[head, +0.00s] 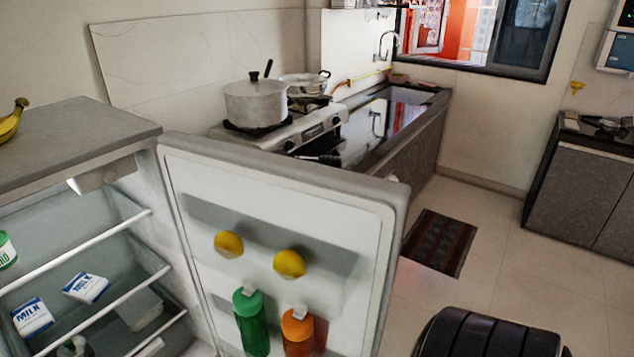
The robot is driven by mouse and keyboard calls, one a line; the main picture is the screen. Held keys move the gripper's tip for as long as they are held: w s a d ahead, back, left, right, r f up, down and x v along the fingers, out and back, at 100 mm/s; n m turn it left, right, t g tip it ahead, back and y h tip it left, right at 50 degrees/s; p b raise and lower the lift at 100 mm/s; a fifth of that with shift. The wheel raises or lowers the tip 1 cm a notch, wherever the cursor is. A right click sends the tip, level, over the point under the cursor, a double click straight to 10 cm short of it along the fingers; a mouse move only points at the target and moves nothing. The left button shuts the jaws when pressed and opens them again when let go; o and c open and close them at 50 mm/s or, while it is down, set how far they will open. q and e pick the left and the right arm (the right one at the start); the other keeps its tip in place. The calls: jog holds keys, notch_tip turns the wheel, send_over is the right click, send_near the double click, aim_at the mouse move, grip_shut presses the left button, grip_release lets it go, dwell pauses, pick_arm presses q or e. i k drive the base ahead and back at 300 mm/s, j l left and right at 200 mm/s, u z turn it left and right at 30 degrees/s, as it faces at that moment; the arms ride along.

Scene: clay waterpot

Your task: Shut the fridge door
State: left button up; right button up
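The fridge (75,140) stands at the left in the head view, with a grey top and a lit white interior. Its door (340,215) stands wide open, swung out to the right of the body, with its white inner face turned toward me. Two round yellow items (229,244) are on the door's inside. Below them are a green bottle (251,322) and an orange bottle (297,332). The door's lower part is cut off by the frame. Neither gripper is in view.
Inside the fridge, milk cartons (32,317) lie behind white shelf bars. Bananas (12,120) lie on top. Behind the door are a stove with a pot (256,103) and a counter with a sink (395,112). A dark rug (437,242) lies on the floor, right of the door.

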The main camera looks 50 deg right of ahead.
aim_at(347, 227)
jog(key=k+l+u, duration=0.45)
jog(key=k+l, duration=0.45)
jog(key=l+u, duration=0.15)
jog(key=l, duration=0.4)
jog(key=k+l+u, duration=0.1)
jog(key=l, duration=0.4)
jog(key=k+l+u, duration=0.15)
jog(key=l, duration=0.35)
jog(key=i+l, duration=0.1)
jog(key=l, duration=0.25)
jog(key=i+l+u, duration=0.1)
jog(key=l, duration=0.25)
jog(key=i+l+u, duration=0.1)
jog(key=l, duration=0.25)
jog(key=i+l, duration=0.15)
jog(key=l, duration=0.2)
